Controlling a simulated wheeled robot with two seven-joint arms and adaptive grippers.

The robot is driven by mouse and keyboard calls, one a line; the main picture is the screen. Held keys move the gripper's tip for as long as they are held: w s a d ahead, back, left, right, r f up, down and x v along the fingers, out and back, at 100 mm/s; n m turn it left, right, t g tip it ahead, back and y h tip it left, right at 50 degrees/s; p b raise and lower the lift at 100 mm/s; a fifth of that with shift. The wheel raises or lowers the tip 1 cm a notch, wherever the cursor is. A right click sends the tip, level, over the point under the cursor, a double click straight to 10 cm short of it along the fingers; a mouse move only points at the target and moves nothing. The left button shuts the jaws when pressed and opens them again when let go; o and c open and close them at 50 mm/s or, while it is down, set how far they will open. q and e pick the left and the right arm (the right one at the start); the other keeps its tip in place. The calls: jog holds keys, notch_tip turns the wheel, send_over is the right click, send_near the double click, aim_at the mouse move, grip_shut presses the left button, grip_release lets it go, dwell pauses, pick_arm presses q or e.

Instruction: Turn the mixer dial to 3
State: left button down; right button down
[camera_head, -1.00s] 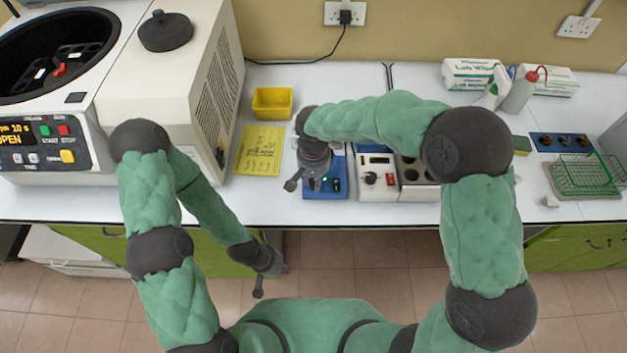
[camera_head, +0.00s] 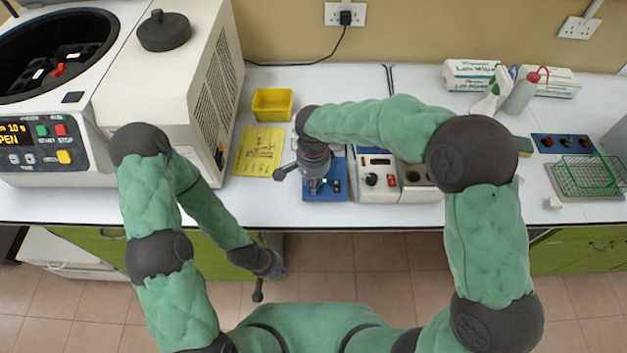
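The mixer (camera_head: 341,193) is a small blue unit at the front of the bench, with a lit green spot and a small dark control on its face. Its dial cannot be told apart clearly, and no number is readable. My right gripper (camera_head: 296,179) hangs over the mixer's left side and covers much of it. One dark finger sticks out to the left, apart from the other, and it looks open and empty. My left gripper (camera_head: 267,281) is low, in front of the bench edge and well away from the mixer. It looks open and empty.
A white unit with a black knob (camera_head: 372,179) stands right beside the mixer. A yellow sheet (camera_head: 259,152) and a yellow tray (camera_head: 272,103) lie to its left. A large centrifuge (camera_head: 45,150) fills the left. A green wire rack (camera_head: 590,176) stands at the right.

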jog(key=c, duration=1)
grip_release()
jog(key=shift+r, duration=0.1)
notch_tip(320, 180, up, 12)
jog(key=shift+f, duration=0.15)
